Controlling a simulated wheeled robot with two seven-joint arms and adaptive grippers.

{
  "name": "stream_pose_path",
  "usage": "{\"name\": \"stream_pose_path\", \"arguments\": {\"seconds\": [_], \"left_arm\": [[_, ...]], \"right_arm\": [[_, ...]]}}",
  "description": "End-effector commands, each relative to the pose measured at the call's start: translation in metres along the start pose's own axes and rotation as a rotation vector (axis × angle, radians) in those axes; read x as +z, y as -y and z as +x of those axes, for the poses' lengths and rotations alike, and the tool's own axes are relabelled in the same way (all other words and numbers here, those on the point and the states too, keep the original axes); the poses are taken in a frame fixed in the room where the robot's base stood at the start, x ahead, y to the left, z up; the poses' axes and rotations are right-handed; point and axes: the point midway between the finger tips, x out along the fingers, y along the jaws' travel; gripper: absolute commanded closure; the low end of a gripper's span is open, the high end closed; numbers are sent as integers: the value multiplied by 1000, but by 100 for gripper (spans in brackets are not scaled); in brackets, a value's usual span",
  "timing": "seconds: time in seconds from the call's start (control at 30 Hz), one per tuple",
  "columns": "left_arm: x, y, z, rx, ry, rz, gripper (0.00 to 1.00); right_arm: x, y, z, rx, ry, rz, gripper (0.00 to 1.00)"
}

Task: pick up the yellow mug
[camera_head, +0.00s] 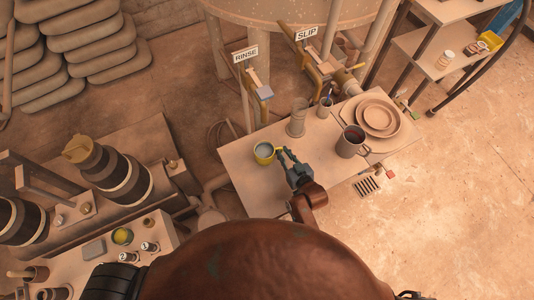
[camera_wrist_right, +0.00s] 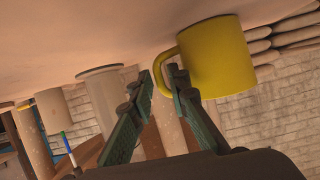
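The yellow mug (camera_head: 264,154) stands on the bench by its left side, with pale contents visible inside. My right gripper (camera_head: 284,156) is just to the right of it. In the right wrist view, which is tilted, the mug (camera_wrist_right: 222,58) is close by, its handle toward the fingers. My right gripper (camera_wrist_right: 160,76) is open, with a gap between its two green fingers. The handle lies at the fingertips, one finger on its outer side and the other by its loop. I cannot tell whether they touch. My left gripper is not in view.
The bench (camera_head: 237,172) also holds a grey mug (camera_head: 351,142), stacked plates (camera_head: 374,116), a tall cup (camera_head: 296,119) and a small cup (camera_head: 325,106). Valves under the RINSE (camera_head: 246,54) and SLIP (camera_head: 306,33) signs overhang its back edge. The bench's front left is clear.

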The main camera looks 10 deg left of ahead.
Motion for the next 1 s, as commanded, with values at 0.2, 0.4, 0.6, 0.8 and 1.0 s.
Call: {"name": "stream_pose_path", "arguments": {"seconds": [0.2,0.4,0.6,0.8,1.0], "left_arm": [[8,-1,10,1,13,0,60],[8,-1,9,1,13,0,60],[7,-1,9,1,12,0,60],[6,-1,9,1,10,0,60],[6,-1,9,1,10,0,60]], "right_arm": [[3,0,22,0,2,2,84],[1,0,23,1,1,1,84],[1,0,22,1,1,1,96],[1,0,22,1,2,1,100],[2,0,22,1,3,2,100]]}}
